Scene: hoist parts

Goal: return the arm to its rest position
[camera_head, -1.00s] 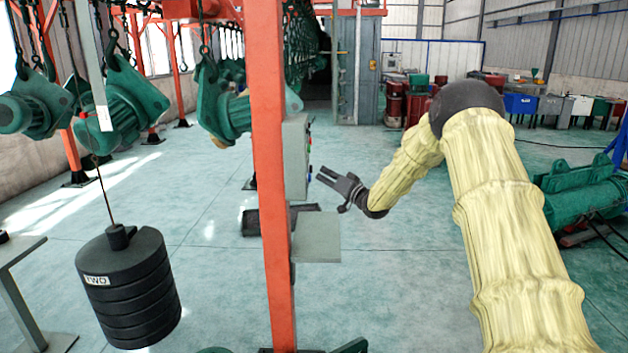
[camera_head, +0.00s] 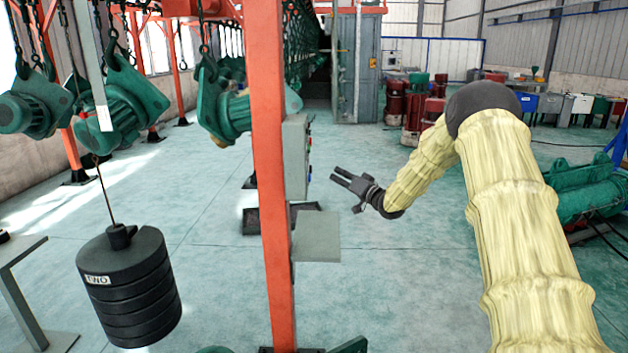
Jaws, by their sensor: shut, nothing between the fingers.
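My arm, in a pale yellow cover, reaches up from the bottom right and bends down to the left at a dark elbow. My gripper (camera_head: 338,174) is at its end, in front of the open floor. It is shut and holds nothing. It points left toward the grey control box (camera_head: 297,157) on the orange post, with a visible gap between them.
The orange post (camera_head: 272,200) stands left of my gripper, with a grey shelf (camera_head: 317,237) on it. A black stacked weight (camera_head: 130,290) hangs at the left. Green hoists (camera_head: 225,110) hang behind. A green machine (camera_head: 585,190) stands at the right.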

